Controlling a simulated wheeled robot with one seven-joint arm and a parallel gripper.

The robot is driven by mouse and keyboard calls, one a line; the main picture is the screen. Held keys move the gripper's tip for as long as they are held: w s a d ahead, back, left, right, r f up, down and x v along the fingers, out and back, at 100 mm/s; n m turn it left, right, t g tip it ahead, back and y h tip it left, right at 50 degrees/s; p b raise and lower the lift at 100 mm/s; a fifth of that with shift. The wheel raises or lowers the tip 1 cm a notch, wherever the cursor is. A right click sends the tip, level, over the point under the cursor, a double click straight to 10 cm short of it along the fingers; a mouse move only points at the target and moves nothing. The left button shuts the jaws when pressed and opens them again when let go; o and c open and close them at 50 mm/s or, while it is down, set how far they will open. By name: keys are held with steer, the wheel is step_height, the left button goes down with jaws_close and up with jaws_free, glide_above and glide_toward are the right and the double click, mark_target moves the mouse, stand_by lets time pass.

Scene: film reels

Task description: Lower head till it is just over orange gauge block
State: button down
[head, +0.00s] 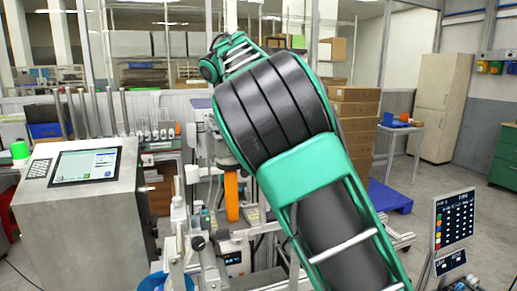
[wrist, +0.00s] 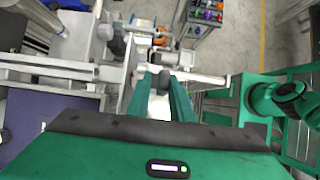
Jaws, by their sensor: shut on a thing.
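The orange gauge block (head: 231,196) stands upright in the bench machine in the head view. The machine's dark head (head: 229,157) is right above it; I cannot tell how wide any gap between them is. In the wrist view my gripper (wrist: 166,78) has its green fingers close together, shut on a grey knob-like handle (wrist: 169,57). A pale bar (wrist: 205,79) runs to the right beside the fingertips. My arm hides the gripper in the head view, and I cannot pick out the orange block in the wrist view.
A steel console with a screen (head: 86,165) stands at the left. A dark control panel (head: 453,222) is at the lower right. Stacked cartons (head: 355,118) and a blue pallet (head: 390,196) are behind. Open floor lies at the right.

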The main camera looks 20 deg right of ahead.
steer(key=shift+s+d+r, duration=0.1)
steer(key=shift+d, duration=0.05)
stand_by(0.4)
steer(key=c, duration=1.7)
jaws_free()
steer(key=shift+s+r, duration=0.1)
steer(key=shift+c, duration=0.2)
steer(key=v, duration=1)
steer(key=shift+w+a+r, duration=0.15)
steer(key=shift+w+a, duration=0.05)
steer(key=shift+a, duration=0.1)
